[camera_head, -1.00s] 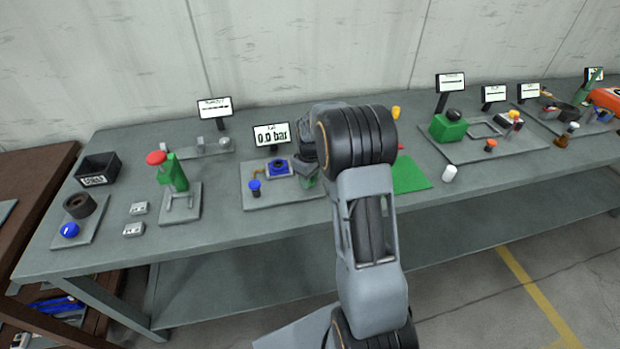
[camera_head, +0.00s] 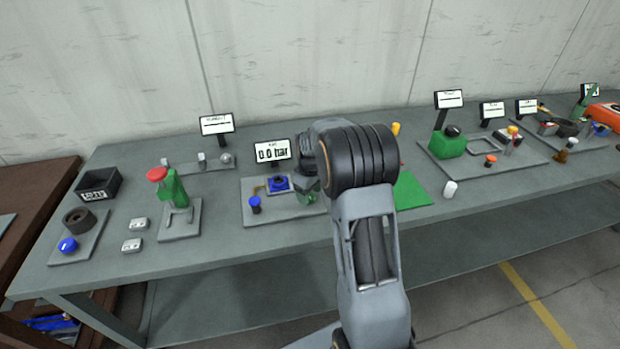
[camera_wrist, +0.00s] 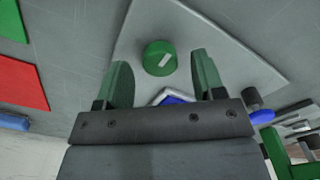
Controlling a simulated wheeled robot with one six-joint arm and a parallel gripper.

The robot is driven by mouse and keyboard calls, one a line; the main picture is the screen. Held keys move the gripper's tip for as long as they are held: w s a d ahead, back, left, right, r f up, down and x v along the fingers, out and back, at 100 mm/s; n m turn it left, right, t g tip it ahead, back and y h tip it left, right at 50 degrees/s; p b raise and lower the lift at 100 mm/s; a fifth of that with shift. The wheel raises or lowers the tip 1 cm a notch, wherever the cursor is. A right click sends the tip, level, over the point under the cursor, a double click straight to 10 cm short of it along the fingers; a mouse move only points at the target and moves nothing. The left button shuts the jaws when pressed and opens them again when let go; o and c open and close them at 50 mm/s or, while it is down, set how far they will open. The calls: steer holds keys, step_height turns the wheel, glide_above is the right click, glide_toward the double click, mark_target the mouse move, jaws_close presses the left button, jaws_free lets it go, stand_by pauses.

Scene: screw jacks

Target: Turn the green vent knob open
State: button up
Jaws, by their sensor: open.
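The green vent knob (camera_wrist: 160,58) is a round cap with a pale pointer mark, on a grey plate (camera_wrist: 215,38) in the wrist view. My gripper (camera_wrist: 163,80) is open, with its two green-padded fingers on either side of the knob in that picture. I cannot tell whether the fingertips are level with the knob or still above it; no contact shows. In the head view my gripper (camera_head: 308,190) is over the right part of the plate (camera_head: 275,210), and my arm hides most of the knob.
A display reading 0.0 bar (camera_head: 272,151) stands behind the plate. A blue fitting (camera_head: 279,184) and a blue-capped post (camera_head: 255,204) stand left of my gripper. A green mat (camera_head: 411,190) lies to the right.

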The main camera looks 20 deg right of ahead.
mark_target(310, 196)
step_height(310, 196, up, 13)
steer(key=shift+b, duration=0.3)
steer(key=shift+f, duration=0.1)
stand_by(0.4)
steer(key=s+a+m+t, duration=0.2)
steer(key=s+a, duration=0.3)
steer(key=s, duration=0.6)
steer(key=s+a+m+t, duration=0.2)
steer(key=s+a, duration=0.3)
steer(key=s, duration=0.6)
steer(key=shift+s+a+m, duration=0.15)
steer(key=shift+a+m, duration=0.05)
steer(key=shift+m, duration=0.6)
